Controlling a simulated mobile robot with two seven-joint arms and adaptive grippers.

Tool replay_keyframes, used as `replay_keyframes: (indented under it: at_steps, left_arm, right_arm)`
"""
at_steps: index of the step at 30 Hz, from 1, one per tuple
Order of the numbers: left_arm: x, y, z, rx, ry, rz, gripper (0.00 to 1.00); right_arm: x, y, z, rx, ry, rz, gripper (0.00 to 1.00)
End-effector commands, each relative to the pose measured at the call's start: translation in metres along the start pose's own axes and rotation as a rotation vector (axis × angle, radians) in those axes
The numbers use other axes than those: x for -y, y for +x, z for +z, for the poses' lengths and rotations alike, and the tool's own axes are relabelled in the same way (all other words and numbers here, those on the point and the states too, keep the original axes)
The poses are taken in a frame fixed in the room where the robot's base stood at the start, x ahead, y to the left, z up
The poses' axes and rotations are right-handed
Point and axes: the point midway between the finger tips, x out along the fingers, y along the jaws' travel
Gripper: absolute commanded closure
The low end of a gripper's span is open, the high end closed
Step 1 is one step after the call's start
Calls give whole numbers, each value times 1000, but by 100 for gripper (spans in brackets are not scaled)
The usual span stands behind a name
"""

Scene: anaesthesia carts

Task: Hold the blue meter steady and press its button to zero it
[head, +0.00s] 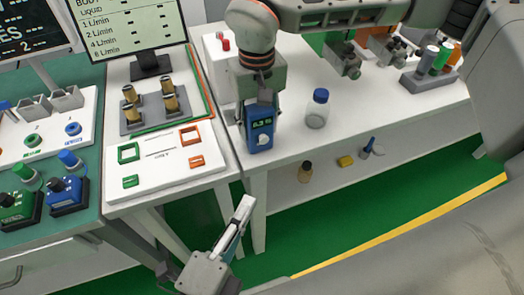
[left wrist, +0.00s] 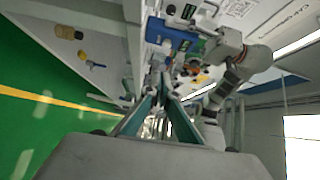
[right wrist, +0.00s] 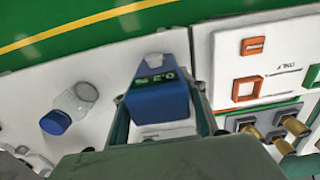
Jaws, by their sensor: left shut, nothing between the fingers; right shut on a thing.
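The blue meter (head: 260,128) has a small lit display and a pale round button (head: 264,141) on its front. My right gripper (head: 262,100) is shut on the meter from behind and above, at the front edge of the white table. In the right wrist view the meter (right wrist: 160,98) sits between the fingers, its display reading about 0.3. My left gripper (head: 245,208) is shut and empty, below and in front of the meter, apart from it. The left wrist view shows its closed fingers and the blue meter (left wrist: 172,34) beyond them.
A clear bottle with a blue cap (head: 318,108) stands right of the meter. The white board with green and orange square frames (head: 160,160) lies to the left, with brass-coloured pegs (head: 150,100) behind. A lower shelf (head: 330,165) holds small items. The green floor is clear.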

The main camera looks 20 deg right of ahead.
Motion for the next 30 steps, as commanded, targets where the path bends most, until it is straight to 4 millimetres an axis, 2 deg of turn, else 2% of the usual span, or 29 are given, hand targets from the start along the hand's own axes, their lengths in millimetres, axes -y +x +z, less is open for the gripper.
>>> replay_keyframes:
  at_steps: [4, 13, 17, 20, 30]
  left_arm:
    - [8, -1, -6, -13, 40, -15, 100]
    - [7, 0, -6, -12, 39, -14, 100]
    - [8, 7, -6, -10, 38, -16, 100]
    - [8, 20, -6, -10, 38, -17, 100]
    - [10, 86, -6, -10, 37, -17, 100]
  right_arm:
    - [0, 0, 0, 0, 0, 0, 91]
    - [0, 0, 0, 0, 0, 0, 91]
    - [0, 0, 0, 0, 0, 0, 91]
    - [0, 0, 0, 0, 0, 0, 91]
    - [0, 0, 0, -1, 0, 0, 91]
